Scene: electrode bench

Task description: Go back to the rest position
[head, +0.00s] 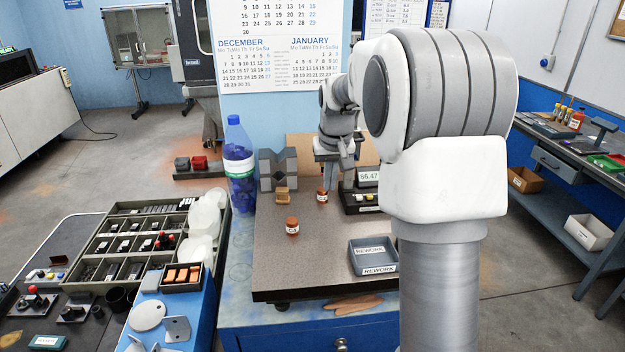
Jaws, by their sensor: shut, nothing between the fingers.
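My gripper (326,178) is at the far end of my arm, pointing down over the back of the grey bench plate (325,250). It is small and partly lost against the things behind it; its fingers look shut and empty. A small orange-capped container with a white label (322,196) stands just below it in the picture; I cannot tell whether they touch. A second orange-capped container (292,226) stands upright nearer the front, apart from the gripper. My large arm link covers the right side of the plate.
A grey REWORK tray (373,258) is at front right. Wooden block (283,195), grey V-block (278,170) and blue-capped bottle (239,165) stand at back left. A compartment tray (130,240) lies left. The plate's front left is clear.

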